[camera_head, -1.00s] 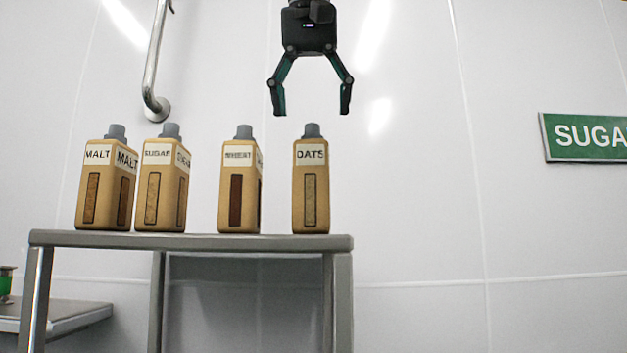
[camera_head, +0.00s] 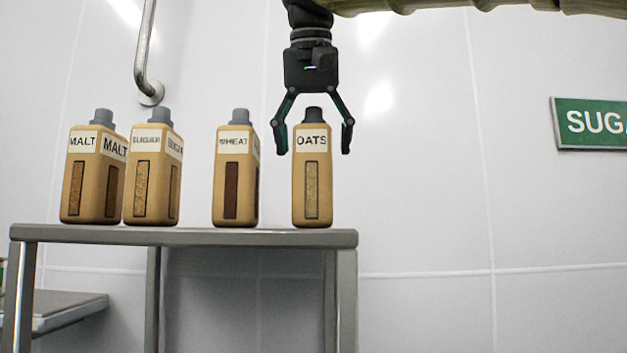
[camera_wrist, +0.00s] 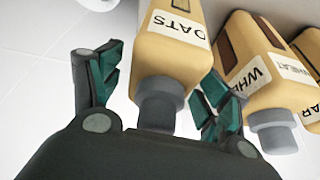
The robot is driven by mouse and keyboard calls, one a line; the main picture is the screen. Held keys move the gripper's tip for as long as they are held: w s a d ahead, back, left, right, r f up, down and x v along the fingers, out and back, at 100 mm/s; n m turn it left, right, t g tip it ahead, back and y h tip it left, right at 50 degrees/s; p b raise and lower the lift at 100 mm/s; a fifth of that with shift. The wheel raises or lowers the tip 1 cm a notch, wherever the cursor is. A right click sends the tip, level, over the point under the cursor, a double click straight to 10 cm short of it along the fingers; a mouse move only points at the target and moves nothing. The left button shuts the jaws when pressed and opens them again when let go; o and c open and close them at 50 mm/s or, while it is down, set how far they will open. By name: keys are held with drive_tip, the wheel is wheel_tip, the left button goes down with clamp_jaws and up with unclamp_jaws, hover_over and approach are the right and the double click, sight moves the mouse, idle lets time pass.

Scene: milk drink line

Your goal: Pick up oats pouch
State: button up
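The oats pouch (camera_head: 312,180) is a tan bottle-like container with a grey cap and an OATS label. It stands upright at the right end of the grey table (camera_head: 200,238). My gripper (camera_head: 313,150) points down over it, open, with one finger on each side of the cap and upper part. In the wrist view the oats pouch (camera_wrist: 172,55) lies between the two spread fingers (camera_wrist: 160,85), cap towards the palm. I see a gap at the left finger; the right finger is close to the pouch, and I cannot tell whether it touches.
The wheat container (camera_head: 235,175) stands left of the oats, with a gap between. The sugar container (camera_head: 150,180) and malt container (camera_head: 90,180) stand close together further left. A lower shelf (camera_head: 65,308) is at bottom left. A green sign (camera_head: 592,123) hangs on the right wall.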

drive_tip(key=shift+s+r, duration=0.35)
drive_tip(key=shift+s, duration=0.55)
drive_tip(key=c, duration=0.7)
drive_tip(key=shift+w+f, duration=0.2)
drive_tip(key=shift+w, duration=0.15)
clamp_jaws()
